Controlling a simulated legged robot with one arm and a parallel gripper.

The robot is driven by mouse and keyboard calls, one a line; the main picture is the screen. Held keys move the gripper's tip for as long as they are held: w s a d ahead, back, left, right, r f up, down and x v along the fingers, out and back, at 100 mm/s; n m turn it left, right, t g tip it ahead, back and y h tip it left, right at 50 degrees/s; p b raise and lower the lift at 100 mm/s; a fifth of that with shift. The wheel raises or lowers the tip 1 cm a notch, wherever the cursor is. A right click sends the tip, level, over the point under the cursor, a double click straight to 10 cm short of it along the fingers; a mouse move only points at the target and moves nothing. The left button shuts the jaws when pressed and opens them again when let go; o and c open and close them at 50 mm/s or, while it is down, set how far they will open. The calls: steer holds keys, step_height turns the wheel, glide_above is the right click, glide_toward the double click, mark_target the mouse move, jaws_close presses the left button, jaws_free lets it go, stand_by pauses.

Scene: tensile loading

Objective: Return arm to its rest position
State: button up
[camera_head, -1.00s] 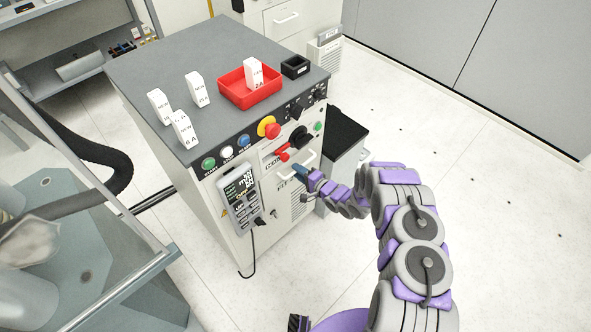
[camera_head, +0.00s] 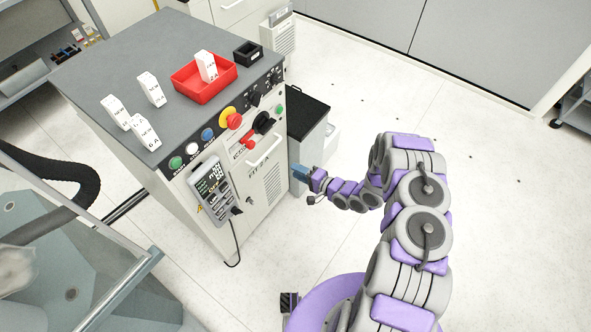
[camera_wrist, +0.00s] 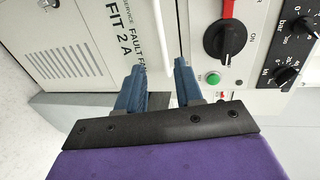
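My arm (camera_head: 412,225) reaches from the lower right of the head view towards the front of a grey-topped control cabinet. My gripper (camera_head: 298,172) is in front of the cabinet's right side, below its white handle (camera_head: 264,151). In the wrist view its two blue fingers (camera_wrist: 160,82) stand apart with a gap between them. I see nothing held in the gap. Whether the fingertips touch the cabinet cannot be told, though floor shows around much of the arm.
The cabinet (camera_head: 150,45) carries a red tray (camera_head: 203,88) with a white block, several loose white blocks and a black box (camera_head: 247,53). Its front has knobs, buttons and a hanging controller (camera_head: 213,189). A black-topped unit (camera_head: 303,112) stands beside it. Floor is clear at right.

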stand_by(0.4)
steer(key=w+d+r+n+g+h, duration=0.1)
steer(key=w+d+r+n+h, duration=0.1)
steer(key=w+d+r+h, duration=0.3)
steer(key=w+d+r+n+h, duration=0.1)
steer(key=w+d+r+h, duration=0.15)
steer(key=d, duration=0.45)
steer(key=s+d+r+n+g+h, duration=0.1)
steer(key=s+d+r+h, duration=0.3)
steer(key=r, duration=0.4)
steer(key=s+d+r+g+h, duration=0.1)
steer(key=s+d+r+h, duration=0.15)
steer(key=d+r, duration=0.4)
steer(key=s+a+r+g+h, duration=0.1)
steer(key=s+r+g, duration=0.1)
steer(key=s+r, duration=0.5)
steer(key=s+a+r+g, duration=0.15)
steer(key=s+r, duration=0.35)
steer(key=s, duration=0.5)
steer(key=s+a+r+n+g+y, duration=0.1)
steer(key=s+a, duration=0.3)
steer(key=s, duration=0.8)
steer(key=s+a+r+n+g+y, duration=0.1)
steer(key=s+a+r+g, duration=0.3)
steer(key=s, duration=0.8)
steer(key=shift+s+a+r+n+y, duration=0.4)
steer(key=shift+a+n, duration=0.25)
steer(key=shift+n, duration=0.15)
